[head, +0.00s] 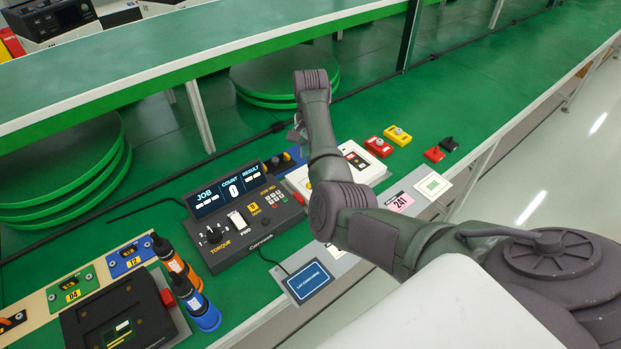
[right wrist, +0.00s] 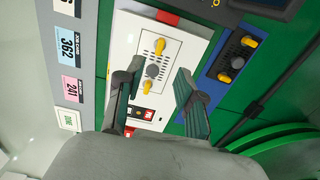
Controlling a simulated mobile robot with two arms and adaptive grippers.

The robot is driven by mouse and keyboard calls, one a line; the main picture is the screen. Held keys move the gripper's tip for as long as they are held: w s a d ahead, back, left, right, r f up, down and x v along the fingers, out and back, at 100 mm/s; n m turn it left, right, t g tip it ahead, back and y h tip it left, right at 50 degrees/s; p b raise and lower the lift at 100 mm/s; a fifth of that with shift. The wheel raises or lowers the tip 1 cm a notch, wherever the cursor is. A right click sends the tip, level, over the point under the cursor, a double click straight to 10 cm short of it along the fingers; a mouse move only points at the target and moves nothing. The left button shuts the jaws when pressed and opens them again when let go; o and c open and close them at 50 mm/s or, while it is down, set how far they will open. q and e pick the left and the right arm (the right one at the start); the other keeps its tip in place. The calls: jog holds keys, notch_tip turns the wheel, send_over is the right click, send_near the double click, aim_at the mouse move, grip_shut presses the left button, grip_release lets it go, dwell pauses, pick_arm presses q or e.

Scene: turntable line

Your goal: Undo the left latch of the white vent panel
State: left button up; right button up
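The white vent panel (right wrist: 178,52) lies in the middle of the right wrist view, with a dotted vent grille and a round grey knob (right wrist: 152,71). A yellow latch (right wrist: 160,47) sits above the knob there, and another yellow latch (right wrist: 147,87) sits below it. My right gripper (right wrist: 159,67) is open and empty, its two dark fingers apart on either side of the knob and lower latch. In the head view the panel (head: 372,172) is partly hidden behind my right forearm. My left gripper is in neither view.
A blue panel (right wrist: 218,68) with two yellow-handled parts stands beside the white one. A black torque console (head: 240,222), upright screwdrivers (head: 188,290), red and yellow blocks (head: 397,135) and a card marked 241 (head: 400,202) are around. A raised green shelf (head: 180,50) runs behind.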

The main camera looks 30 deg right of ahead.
notch_tip(320, 180, down, 10)
jog(key=shift+f, duration=0.1)
dwell(0.4)
grip_shut()
